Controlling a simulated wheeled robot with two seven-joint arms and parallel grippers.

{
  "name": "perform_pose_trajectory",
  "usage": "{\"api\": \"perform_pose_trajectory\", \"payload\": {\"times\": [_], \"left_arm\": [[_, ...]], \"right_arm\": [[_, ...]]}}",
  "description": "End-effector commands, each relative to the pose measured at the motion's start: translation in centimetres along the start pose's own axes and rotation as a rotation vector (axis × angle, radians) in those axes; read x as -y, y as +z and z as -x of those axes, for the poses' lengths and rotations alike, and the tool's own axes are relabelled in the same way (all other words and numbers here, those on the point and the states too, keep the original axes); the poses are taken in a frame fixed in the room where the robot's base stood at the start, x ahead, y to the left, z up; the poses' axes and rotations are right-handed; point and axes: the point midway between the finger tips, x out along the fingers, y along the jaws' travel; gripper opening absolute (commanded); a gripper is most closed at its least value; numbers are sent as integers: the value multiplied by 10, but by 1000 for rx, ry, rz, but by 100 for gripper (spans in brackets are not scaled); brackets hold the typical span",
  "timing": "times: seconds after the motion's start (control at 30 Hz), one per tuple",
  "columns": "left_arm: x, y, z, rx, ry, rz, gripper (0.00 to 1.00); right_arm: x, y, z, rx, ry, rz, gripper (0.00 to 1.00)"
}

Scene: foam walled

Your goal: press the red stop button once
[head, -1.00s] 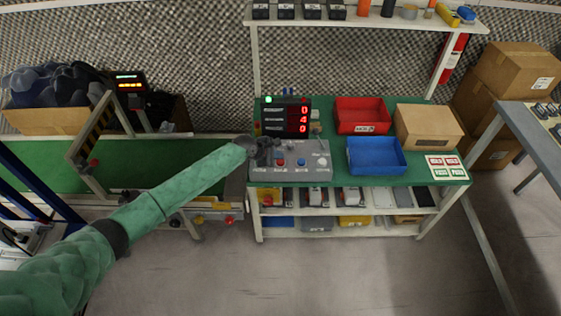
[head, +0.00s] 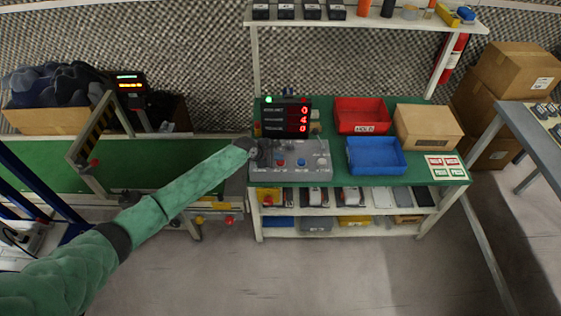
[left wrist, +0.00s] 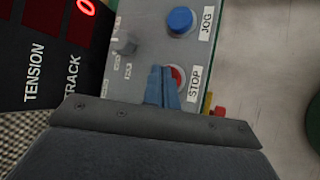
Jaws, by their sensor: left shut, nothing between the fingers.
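The grey control box (head: 312,172) stands at the left end of the green-topped bench. The red stop button (head: 281,162) is on its top face, left of a blue button (head: 301,162). In the left wrist view the red stop button (left wrist: 178,76) is beside the "STOP" label, partly hidden by my fingers. The blue button (left wrist: 181,20) is labelled "JOG". My left gripper (left wrist: 165,88) is shut and empty, its fingertips right at the stop button in the picture; I cannot tell whether they touch it. In the head view my left gripper (head: 263,156) is at the box's left end. My right gripper is not in view.
A display with red digits (head: 286,117) stands behind the box. A grey knob (left wrist: 125,44) is near the buttons. A red bin (head: 361,114), a blue bin (head: 376,156) and a cardboard box (head: 429,127) are to the right. A green conveyor (head: 60,170) is left.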

Motion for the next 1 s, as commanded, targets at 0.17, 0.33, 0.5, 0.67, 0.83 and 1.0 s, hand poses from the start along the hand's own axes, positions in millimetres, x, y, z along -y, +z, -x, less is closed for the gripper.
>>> {"api": "perform_pose_trajectory", "payload": {"times": [0.17,0.33,0.5,0.67,0.83,1.0], "left_arm": [[0,-1,-1,0,0,0,0],[1,-1,-2,0,0,0,0],[2,-2,-3,0,0,0,0],[3,-3,-4,0,0,0,0],[4,-4,-5,0,0,0,0],[5,-5,-6,-1,0,1,0]], "right_arm": [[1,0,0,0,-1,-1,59],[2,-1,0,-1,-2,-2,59],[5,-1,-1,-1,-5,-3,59],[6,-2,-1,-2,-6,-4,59],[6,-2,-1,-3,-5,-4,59],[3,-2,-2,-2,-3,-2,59]]}}
